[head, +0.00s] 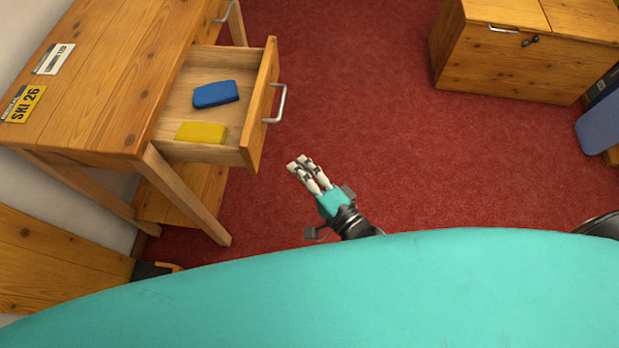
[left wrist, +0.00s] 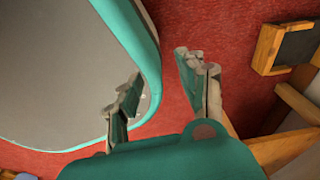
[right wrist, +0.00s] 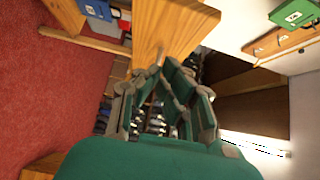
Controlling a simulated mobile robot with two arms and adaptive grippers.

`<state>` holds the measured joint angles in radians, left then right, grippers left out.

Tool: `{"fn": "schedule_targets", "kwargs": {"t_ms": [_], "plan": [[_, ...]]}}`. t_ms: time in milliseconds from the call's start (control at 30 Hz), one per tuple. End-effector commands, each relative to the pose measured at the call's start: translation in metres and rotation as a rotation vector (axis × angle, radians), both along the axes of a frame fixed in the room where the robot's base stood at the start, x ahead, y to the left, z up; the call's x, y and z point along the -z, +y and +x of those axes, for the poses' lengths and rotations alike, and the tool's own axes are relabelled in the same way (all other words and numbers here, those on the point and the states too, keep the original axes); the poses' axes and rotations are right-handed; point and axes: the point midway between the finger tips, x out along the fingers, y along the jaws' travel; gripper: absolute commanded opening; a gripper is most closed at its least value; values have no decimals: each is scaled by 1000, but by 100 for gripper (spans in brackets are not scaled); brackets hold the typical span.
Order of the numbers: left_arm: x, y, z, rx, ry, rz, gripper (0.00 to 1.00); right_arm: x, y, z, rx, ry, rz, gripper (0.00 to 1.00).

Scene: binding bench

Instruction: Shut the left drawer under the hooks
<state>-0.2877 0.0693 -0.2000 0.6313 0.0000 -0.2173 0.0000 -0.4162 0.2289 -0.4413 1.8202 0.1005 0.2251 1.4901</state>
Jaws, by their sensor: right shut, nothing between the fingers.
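The open drawer (head: 252,155) juts out of the wooden bench (head: 115,85) at the left of the head view. It has a metal handle (head: 279,103) on its front. A blue block (head: 216,94) and a yellow block (head: 201,132) lie inside it. My right gripper (head: 305,168) is shut and empty over the red floor, below and right of the drawer front, apart from it. Its closed fingers also show in the right wrist view (right wrist: 155,75). My left gripper (left wrist: 163,68) is open and empty in its wrist view.
A wooden chest (head: 510,65) stands at the upper right. Red carpet (head: 350,80) lies clear between chest and bench. Two plates, one yellow (head: 22,104), one white (head: 54,59), lie on the bench top.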

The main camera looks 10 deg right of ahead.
Motion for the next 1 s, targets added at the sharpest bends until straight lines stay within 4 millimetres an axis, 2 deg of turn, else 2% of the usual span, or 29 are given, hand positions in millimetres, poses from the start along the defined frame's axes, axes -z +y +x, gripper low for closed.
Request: {"fn": "schedule_targets", "kwargs": {"t_ms": [33, 200, 333, 500, 1000], "plan": [[-1, 0, -2, 0, 3, 1, 40, -2, 6, 12, 1, -4, 0, 0], [-1, 5, -12, 1, 20, 8, 40, -1, 22, 43, 0, -1, 0, 0], [-2, 9, -21, 3, 33, 13, 40, -1, 42, 47, 0, 2, 1, 0], [-3, 10, -22, 3, 34, 14, 40, 1, 55, 51, 0, 1, -2, 0], [-4, 10, -16, 3, 25, 13, 40, 1, 59, 52, 0, 1, -3, 0]]}}
